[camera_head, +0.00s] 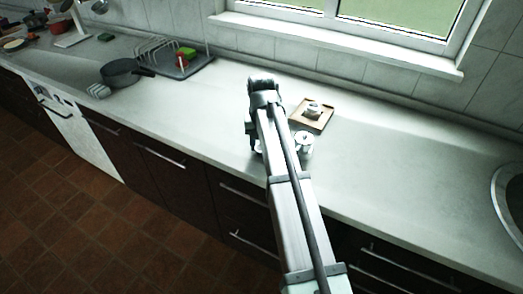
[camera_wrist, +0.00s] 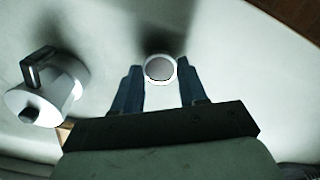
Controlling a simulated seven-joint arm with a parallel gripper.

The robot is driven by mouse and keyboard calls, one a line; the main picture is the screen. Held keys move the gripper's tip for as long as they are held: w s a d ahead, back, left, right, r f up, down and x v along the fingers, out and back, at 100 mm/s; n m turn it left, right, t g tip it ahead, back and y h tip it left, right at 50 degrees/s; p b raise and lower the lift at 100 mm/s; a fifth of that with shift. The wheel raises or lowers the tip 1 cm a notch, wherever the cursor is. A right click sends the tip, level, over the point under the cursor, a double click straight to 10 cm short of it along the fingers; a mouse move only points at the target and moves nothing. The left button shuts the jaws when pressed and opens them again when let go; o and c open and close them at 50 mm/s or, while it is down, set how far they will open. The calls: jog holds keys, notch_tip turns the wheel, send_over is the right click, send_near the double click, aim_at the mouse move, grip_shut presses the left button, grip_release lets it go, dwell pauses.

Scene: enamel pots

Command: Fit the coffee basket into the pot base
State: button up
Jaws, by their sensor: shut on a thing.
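The coffee basket (camera_wrist: 160,69), a small round piece with a white rim and a grey-brown face, is between my gripper's fingertips (camera_wrist: 160,82) in the wrist view. The fingers are shut on it. In the head view my gripper (camera_head: 251,137) points down over the counter, and my arm mostly hides the basket. A small white vessel (camera_head: 313,108), apparently the pot base, stands on a brown tray (camera_head: 300,119) to the right and farther back. A white pot part with handle and knob (camera_head: 304,147) stands right of my gripper; it also shows at left in the wrist view (camera_wrist: 62,85).
A dark pan (camera_head: 120,73) and a dish rack (camera_head: 180,62) with red and green items stand at the left. A sink (camera_head: 508,190) is at the far right. The counter (camera_head: 400,170) between pot and sink is clear. The window wall bounds the back.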

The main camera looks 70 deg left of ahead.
jog(key=shift+r, duration=0.25)
jog(key=shift+r, duration=2.05)
jog(key=w+a+r, duration=0.3)
jog(key=w+a, duration=0.3)
jog(key=w, duration=0.5)
jog(key=w+a+r, duration=0.3)
jog(key=w+a, duration=0.3)
jog(key=w, duration=0.6)
jog(key=shift+w+r, duration=0.2)
jog(key=shift+f, duration=2.1)
jog(key=shift+f, duration=1.35)
